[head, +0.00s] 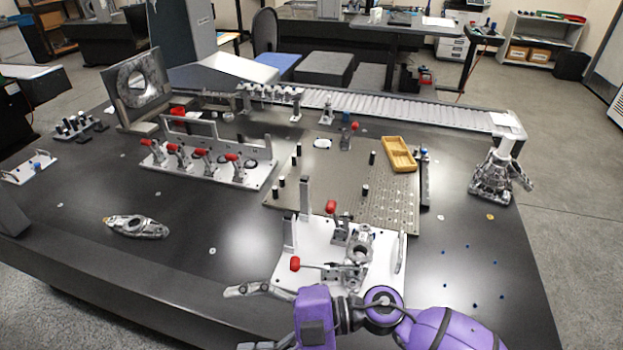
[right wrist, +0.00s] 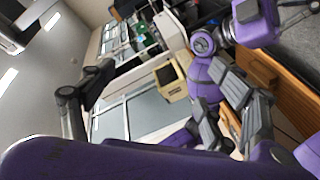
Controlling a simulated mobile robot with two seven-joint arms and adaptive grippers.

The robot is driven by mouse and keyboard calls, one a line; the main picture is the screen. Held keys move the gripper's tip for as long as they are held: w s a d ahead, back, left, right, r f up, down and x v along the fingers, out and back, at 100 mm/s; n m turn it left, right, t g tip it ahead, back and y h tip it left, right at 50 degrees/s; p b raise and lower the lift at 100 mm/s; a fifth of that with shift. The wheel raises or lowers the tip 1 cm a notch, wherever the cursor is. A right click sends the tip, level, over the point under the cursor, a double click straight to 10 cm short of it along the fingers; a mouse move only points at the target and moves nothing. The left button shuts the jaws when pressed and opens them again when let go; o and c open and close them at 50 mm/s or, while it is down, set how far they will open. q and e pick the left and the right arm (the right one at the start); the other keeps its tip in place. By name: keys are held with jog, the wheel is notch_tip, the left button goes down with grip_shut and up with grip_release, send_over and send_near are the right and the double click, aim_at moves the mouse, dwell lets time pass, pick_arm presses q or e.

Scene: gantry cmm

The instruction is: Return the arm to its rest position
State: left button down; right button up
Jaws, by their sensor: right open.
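My right arm comes in from the bottom right of the head view, with purple links. My right gripper (head: 234,318) is open and empty, with its fingers spread and pointing left at the near edge of the table. It is just left of and in front of a white fixture plate (head: 290,262) with red-handled clamps. My left gripper cannot be made out in either view.
The dark table (head: 150,255) carries a perforated plate (head: 335,180), a yellow tray (head: 399,154), a row of red-handled clamps (head: 205,165) and a metal part (head: 137,227). A metal stand (head: 493,178) is at right. The table's front left is mostly clear.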

pick_arm(q)
jog(key=s+a+f+n+t+y, duration=0.1)
jog(key=s+f+n+t+y, duration=0.1)
jog(key=s+f+n+y, duration=0.3)
pick_arm(e)
jog(key=w+d+m+t+h, duration=0.2)
jog(key=w+d+m+t, duration=0.6)
jog(key=m+t, duration=0.6)
jog(key=s+d+f+m+t+h, duration=0.1)
jog(key=d+f+m+t+h, duration=0.1)
jog(key=d+f+m+h, duration=0.65)
pick_arm(q)
jog(key=s+a+r+n+t+y+p, duration=0.1)
jog(key=s+r+n+t+y, duration=0.2)
jog(key=r, duration=0.5)
jog(key=shift+s+a+t, duration=0.35)
jog(key=shift+s+t, duration=0.15)
jog(key=shift+s, duration=0.4)
pick_arm(e)
jog(key=s+d+f+m+g+h, duration=0.6)
jog(key=s+d+f, duration=0.9)
jog(key=s+f, duration=0.2)
jog(key=shift+s+f, duration=0.3)
jog(key=shift+s, duration=0.9)
pick_arm(q)
jog(key=shift+f, duration=0.1)
pick_arm(e)
jog(key=shift+c, duration=0.2)
